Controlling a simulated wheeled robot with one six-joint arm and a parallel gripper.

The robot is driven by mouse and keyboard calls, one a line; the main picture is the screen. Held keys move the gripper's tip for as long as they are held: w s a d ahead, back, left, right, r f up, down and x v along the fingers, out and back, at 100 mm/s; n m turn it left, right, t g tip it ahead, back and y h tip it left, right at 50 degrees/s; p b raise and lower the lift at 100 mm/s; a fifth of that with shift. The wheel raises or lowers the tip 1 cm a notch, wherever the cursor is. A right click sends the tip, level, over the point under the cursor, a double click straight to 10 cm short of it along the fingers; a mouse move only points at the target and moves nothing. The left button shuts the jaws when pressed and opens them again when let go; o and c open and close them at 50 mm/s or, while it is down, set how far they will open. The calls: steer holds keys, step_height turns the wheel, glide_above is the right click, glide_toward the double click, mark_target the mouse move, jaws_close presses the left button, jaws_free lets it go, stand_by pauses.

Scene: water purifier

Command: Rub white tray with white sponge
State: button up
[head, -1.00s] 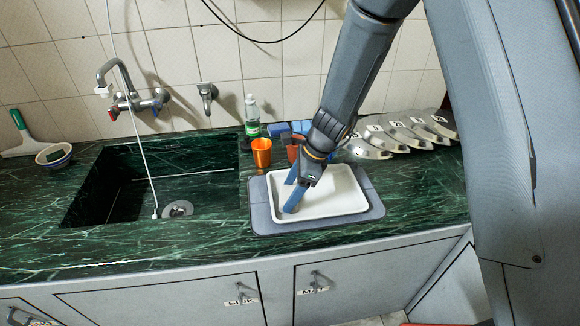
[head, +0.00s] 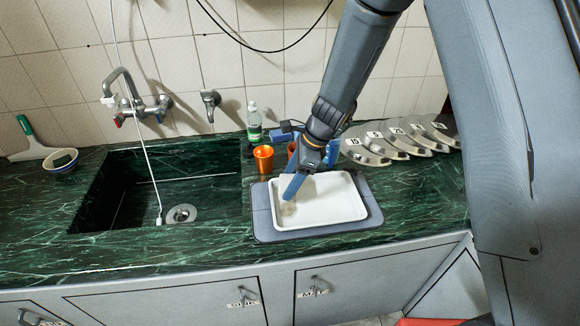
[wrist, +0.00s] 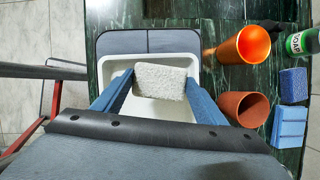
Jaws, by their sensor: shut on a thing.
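The white tray (head: 335,205) lies flat on a grey mat on the green counter, right of the sink; its rim also shows in the wrist view (wrist: 150,38). My gripper (head: 290,190) reaches down over the tray's left part. In the wrist view its two blue fingers (wrist: 160,88) are shut on the white sponge (wrist: 160,76), one on each side. In the head view the sponge (head: 288,208) shows faintly below the fingertips, inside the tray's outline. Whether it touches the tray floor I cannot tell.
An orange cup (head: 263,159), a brown cup (wrist: 245,108), a soap bottle (head: 254,122) and blue sponges (wrist: 290,125) stand close behind the tray. Numbered metal plates (head: 395,140) are at the back right. The sink (head: 150,190) is left. The counter front is clear.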

steer(key=shift+r+p, duration=1.2)
steer(key=shift+r, duration=0.4)
